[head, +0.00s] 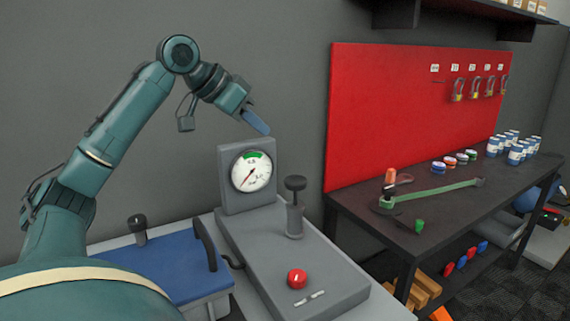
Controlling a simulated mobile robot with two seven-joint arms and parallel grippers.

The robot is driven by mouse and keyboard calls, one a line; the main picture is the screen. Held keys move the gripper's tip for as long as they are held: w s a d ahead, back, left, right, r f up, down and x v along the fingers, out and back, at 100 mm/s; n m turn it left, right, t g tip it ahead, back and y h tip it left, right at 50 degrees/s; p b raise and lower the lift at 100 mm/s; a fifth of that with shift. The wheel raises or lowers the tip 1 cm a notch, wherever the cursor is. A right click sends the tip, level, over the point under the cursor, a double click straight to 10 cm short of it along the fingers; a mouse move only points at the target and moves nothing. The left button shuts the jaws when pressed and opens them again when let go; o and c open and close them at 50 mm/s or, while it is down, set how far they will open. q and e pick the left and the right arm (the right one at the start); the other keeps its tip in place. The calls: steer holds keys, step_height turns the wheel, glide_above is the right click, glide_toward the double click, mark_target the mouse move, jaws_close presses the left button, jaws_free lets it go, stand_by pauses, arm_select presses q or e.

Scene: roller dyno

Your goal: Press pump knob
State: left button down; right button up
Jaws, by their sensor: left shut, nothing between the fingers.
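The pump knob is a dark, flat-topped knob (295,184) on a short grey cylinder (294,220), standing upright on a grey machine base (332,277). Behind it to the left is a round gauge (251,171) with a green band and a red needle. A red knob (297,278) with a white mark sits nearer on the same base. My left gripper (258,126) is shut and empty, above the gauge housing and up to the left of the pump knob, apart from it. My right gripper is not in view.
A blue plate (165,270) with a black handle (205,243) and a dark knob (138,222) lies left of the machine. A dark workbench (440,217) with a green wrench (436,191) and a red board (415,110) stands at right.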

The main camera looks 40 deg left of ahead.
arm_select(q)
steer(key=p, duration=0.2)
glide_above(299, 177)
steer(key=s, duration=0.3)
steer(key=f, duration=0.4)
steer(key=a+f, duration=0.1)
steer(key=f, duration=0.2)
steer(key=shift+w, duration=0.15)
step_height(299, 177, down, 3)
steer(key=shift+r+b, duration=0.1)
steer(key=shift+b, duration=0.3)
steer(key=shift+f, duration=0.7)
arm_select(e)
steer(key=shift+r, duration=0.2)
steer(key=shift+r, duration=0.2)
